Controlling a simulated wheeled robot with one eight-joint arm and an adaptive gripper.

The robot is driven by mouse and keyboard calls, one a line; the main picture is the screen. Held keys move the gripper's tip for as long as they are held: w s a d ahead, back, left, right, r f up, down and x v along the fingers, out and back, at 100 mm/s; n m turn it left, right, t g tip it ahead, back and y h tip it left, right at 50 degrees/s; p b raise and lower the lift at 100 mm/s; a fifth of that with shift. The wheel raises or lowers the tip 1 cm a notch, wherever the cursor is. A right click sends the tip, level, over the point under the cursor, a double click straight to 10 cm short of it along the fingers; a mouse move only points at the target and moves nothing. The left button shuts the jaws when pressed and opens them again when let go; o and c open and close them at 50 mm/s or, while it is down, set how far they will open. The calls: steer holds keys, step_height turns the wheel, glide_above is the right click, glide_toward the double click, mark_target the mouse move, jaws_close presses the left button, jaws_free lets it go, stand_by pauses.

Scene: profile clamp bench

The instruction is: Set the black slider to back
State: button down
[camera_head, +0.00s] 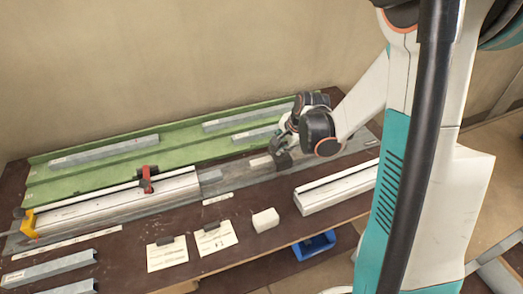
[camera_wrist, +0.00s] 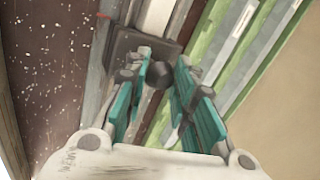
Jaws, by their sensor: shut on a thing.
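The black slider (camera_head: 284,162) sits on the grey rail at the right part of the bench. In the wrist view it is a dark plate (camera_wrist: 125,42) with a round black knob (camera_wrist: 157,74) standing up from it. My gripper (camera_head: 287,147) reaches down to the slider from above right and covers part of it. In the wrist view its teal fingers (camera_wrist: 163,68) are on both sides of the knob, shut on it. The exact contact at the fingertips is hard to see.
A white profile with a red clamp (camera_head: 147,182) and a yellow end piece (camera_head: 29,223) lies left on the rail. A green tray (camera_head: 90,167) with grey bars is behind. A white block (camera_head: 265,219), cards (camera_head: 216,239), another profile (camera_head: 335,188) and a blue bin (camera_head: 314,246) are in front.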

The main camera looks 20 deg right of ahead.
steer(key=d, duration=3.8)
steer(key=shift+s+d+b, duration=0.1)
steer(key=shift+d+b, duration=0.05)
steer(key=shift+b, duration=0.2)
steer(key=c, duration=1.3)
jaws_free()
steer(key=shift+d, duration=0.15)
steer(key=v, duration=1.2)
